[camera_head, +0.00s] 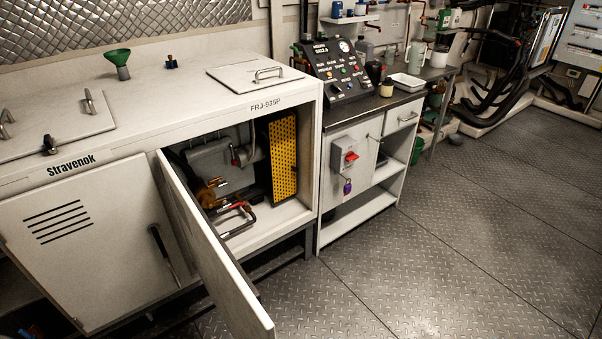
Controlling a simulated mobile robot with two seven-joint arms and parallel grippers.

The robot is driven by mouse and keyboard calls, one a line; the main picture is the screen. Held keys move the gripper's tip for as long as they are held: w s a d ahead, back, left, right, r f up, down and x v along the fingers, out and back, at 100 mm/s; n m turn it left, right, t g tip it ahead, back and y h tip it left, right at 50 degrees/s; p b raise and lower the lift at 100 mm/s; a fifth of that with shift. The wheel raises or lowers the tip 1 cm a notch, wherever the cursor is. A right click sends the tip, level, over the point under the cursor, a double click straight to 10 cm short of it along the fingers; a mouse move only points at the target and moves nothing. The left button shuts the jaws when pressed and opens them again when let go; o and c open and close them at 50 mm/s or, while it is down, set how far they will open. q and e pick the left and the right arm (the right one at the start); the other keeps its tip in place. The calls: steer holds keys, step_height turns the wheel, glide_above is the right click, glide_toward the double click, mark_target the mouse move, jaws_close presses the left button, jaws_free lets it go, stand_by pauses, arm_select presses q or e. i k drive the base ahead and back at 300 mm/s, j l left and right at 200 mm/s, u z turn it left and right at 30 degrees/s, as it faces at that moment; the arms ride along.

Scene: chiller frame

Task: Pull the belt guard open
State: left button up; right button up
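A yellow perforated panel (283,157), which looks like the belt guard, stands upright inside the open bay of the white chiller cabinet (300,92), at the bay's right side. Whether it is latched or ajar I cannot tell, and what lies behind it is hidden. The white cabinet door (207,245) in front of the bay is swung open toward the lower middle of the view. It covers the lower left of the bay. Neither of my grippers is visible.
A grey machine housing (212,160), yellow parts and a red-handled tool (236,212) sit inside the bay. The floor (450,235) at right is clear.

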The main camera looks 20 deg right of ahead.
mark_target(282, 132)
steer(key=k+l+u, duration=0.1)
steer(key=l, duration=0.35)
steer(key=k+l, duration=0.1)
steer(key=l, duration=0.35)
steer(key=l+u, duration=0.2)
steer(key=l, duration=0.25)
steer(key=k+l+u, duration=0.2)
steer(key=l, duration=0.25)
steer(key=i+l+u, duration=0.2)
steer(key=l, duration=0.25)
steer(key=l+u, duration=0.15)
steer(key=l, duration=0.3)
steer(key=i+l+u, duration=0.3)
steer(key=l, duration=0.25)
steer(key=l+u, duration=0.15)
steer(key=l, duration=0.15)
steer(key=i, duration=0.05)
